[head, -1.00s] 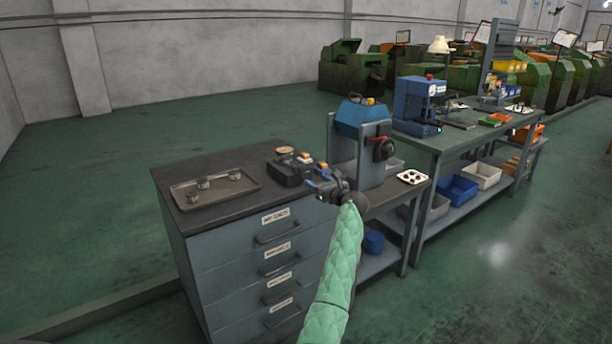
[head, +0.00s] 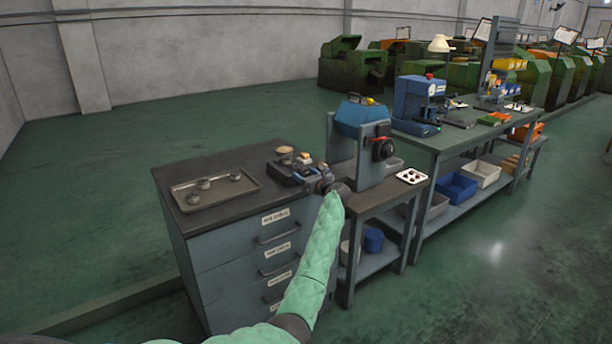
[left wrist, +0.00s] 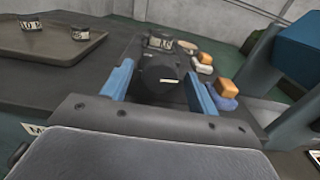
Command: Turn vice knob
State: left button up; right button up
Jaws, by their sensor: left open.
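The vice (head: 283,176) is a dark block on top of the grey drawer cabinet, near its right back end. In the left wrist view its black round knob (left wrist: 160,74) with a short white line faces me. My left gripper (head: 308,172) reaches the front of the vice and covers part of it. In the left wrist view the gripper (left wrist: 160,88) is open, with one blue finger on each side of the knob in the picture. I cannot tell whether either finger touches the knob. My right gripper is not in view.
Small round and block-shaped pieces stand behind the vice. A blue-topped grey machine (head: 362,117) stands close on the right. Floor at the left is clear.

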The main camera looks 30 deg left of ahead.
pick_arm(q)
jog(key=shift+c, duration=0.4)
jog(key=c, duration=0.9)
jog(key=shift+m, duration=0.4)
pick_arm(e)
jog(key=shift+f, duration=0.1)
pick_arm(q)
jog(key=m, duration=0.2)
jog(key=shift+m+p, duration=0.35)
jog(key=shift+m, duration=0.05)
jog(key=m+p, duration=0.3)
jog(key=m, duration=0.4)
jog(key=shift+r+p, duration=0.2)
jog(key=shift+p, duration=0.2)
jog(key=m+p, duration=0.6)
jog(key=m, duration=0.2)
jog(key=shift+m, duration=0.4)
jog(key=shift+m+p, duration=0.45)
jog(key=shift+m, duration=0.15)
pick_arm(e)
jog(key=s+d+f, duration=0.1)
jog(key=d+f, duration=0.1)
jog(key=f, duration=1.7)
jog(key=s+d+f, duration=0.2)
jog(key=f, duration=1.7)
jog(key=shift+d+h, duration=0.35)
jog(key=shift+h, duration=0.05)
